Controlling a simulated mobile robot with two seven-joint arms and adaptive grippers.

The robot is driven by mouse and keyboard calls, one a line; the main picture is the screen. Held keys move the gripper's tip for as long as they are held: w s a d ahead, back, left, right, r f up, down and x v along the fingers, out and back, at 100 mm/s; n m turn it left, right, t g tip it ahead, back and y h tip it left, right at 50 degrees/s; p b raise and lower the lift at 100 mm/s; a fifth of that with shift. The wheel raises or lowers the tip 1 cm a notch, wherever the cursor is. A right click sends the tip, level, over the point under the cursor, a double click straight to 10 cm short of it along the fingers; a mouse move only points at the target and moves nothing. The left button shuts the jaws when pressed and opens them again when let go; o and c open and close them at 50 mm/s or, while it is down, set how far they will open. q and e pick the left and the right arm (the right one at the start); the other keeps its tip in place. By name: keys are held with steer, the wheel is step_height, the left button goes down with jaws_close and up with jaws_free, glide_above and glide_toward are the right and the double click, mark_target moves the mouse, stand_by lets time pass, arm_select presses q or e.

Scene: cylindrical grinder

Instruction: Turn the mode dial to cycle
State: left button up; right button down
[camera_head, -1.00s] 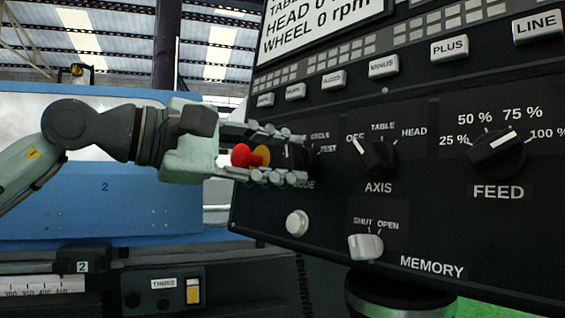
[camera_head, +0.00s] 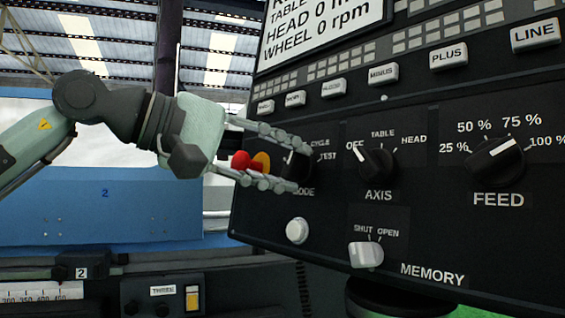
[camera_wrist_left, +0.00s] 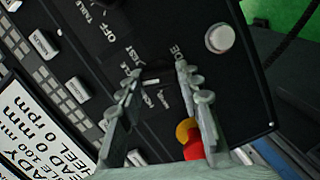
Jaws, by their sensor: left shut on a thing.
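The black mode dial (camera_head: 293,165) is at the left of the control panel in the head view, above the partly covered label MODE. My left gripper (camera_head: 302,167) is shut on the dial, one finger above it and one below. The hand is tilted, sloping down toward the panel. In the left wrist view the dial (camera_wrist_left: 157,78) sits between the fingertips. I cannot tell where its pointer aims. My right gripper is not in view.
A red knob (camera_head: 240,160) with a yellow collar is close beside the fingers. The AXIS dial (camera_head: 376,162) and FEED dial (camera_head: 496,160) are to the right. A white round button (camera_head: 297,231) and the MEMORY switch (camera_head: 366,253) are below.

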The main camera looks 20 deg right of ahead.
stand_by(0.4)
arm_select(q)
steer(key=o, duration=1.1)
steer(key=shift+d, duration=0.1)
steer(key=shift+o, duration=0.3)
steer(key=v, duration=1.2)
